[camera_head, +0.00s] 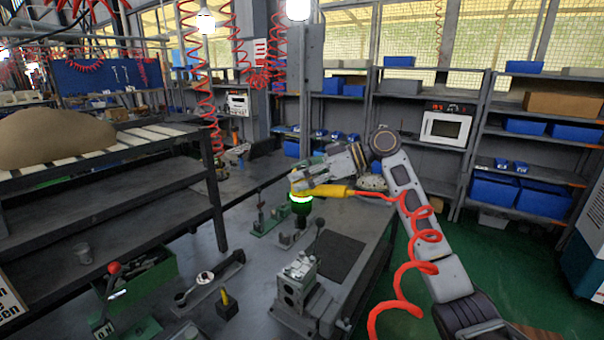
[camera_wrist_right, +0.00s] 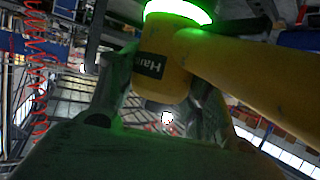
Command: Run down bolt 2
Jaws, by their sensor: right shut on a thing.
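My right gripper (camera_head: 312,182) is shut on a yellow power tool (camera_head: 336,190) above the far part of the workbench. The tool has a bright green glowing ring (camera_head: 301,198) and a dark end below it. In the right wrist view, the yellow tool (camera_wrist_right: 168,68) sits between both fingers of the gripper (camera_wrist_right: 160,88). A grey valve block (camera_head: 297,283) stands on the near part of the bench, apart from the tool. I cannot make out bolt 2 or whether the tool's end touches anything. My left gripper is not in view.
A red coiled hose (camera_head: 415,268) hangs from the tool along my right arm. Small green-based fixtures (camera_head: 268,222) stand beside the tool. A green bin (camera_head: 150,278) and a red-knobbed lever (camera_head: 114,268) are at the near left.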

